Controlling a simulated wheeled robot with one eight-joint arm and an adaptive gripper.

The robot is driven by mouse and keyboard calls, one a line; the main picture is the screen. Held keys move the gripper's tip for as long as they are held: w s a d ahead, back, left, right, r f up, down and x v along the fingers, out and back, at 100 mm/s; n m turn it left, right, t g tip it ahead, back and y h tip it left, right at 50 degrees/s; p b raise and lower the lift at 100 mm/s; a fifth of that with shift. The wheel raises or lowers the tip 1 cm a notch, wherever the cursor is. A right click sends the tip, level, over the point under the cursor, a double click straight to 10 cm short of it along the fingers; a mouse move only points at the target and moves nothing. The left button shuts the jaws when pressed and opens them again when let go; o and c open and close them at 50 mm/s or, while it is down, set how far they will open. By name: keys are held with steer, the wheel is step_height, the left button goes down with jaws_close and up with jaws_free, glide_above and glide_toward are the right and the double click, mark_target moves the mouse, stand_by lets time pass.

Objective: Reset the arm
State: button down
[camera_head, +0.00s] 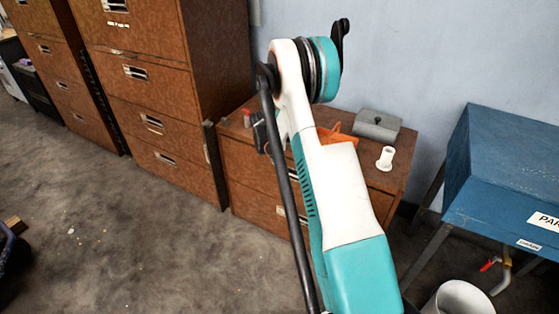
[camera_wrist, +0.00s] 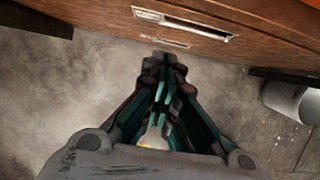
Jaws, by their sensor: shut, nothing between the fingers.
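My gripper (camera_wrist: 165,68) shows in the wrist view with its fingers together and nothing between them. It is over the concrete floor, with its tips just short of the brown cabinet front in the picture. In the head view, my white and teal arm rises from the bottom and bends in front of the low brown cabinet (camera_head: 262,199). The gripper itself is mostly hidden behind the arm there, and I cannot make out its fingers.
On the low cabinet are a grey lidded box (camera_head: 377,125), a white cylindrical part (camera_head: 386,159) and an orange object (camera_head: 338,136). Tall drawer cabinets (camera_head: 150,90) stand left. A blue parts washer (camera_head: 510,170) and a white bucket (camera_head: 458,299) stand right. Floor at left is mostly clear.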

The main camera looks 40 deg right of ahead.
steer(key=s+a+r+m+t, duration=0.1)
steer(key=s+a+r+m, duration=0.2)
steer(key=a+r, duration=0.5)
steer(key=s+a+r+m+t+y, duration=0.1)
steer(key=s+a+r+m, duration=0.25)
steer(key=a+r, duration=0.45)
steer(key=s+a+r+m+t, duration=0.15)
steer(key=a+r+m, duration=0.3)
steer(key=r, duration=0.75)
steer(key=s+a+r+m+t+y+p, duration=0.1)
steer(key=s+a+r+m, duration=0.35)
steer(key=s+a, duration=0.55)
steer(key=s+a+f+m+y, duration=0.1)
steer(key=s+a+m, duration=0.1)
steer(key=s, duration=0.5)
steer(key=s+a+f+m+t+y, duration=0.1)
steer(key=s+a+m, duration=0.2)
steer(key=s+m, duration=0.2)
steer(key=shift+s+f+b, duration=0.15)
steer(key=shift+s+b, duration=0.25)
steer(key=shift+s, duration=0.55)
steer(key=shift+d, duration=0.1)
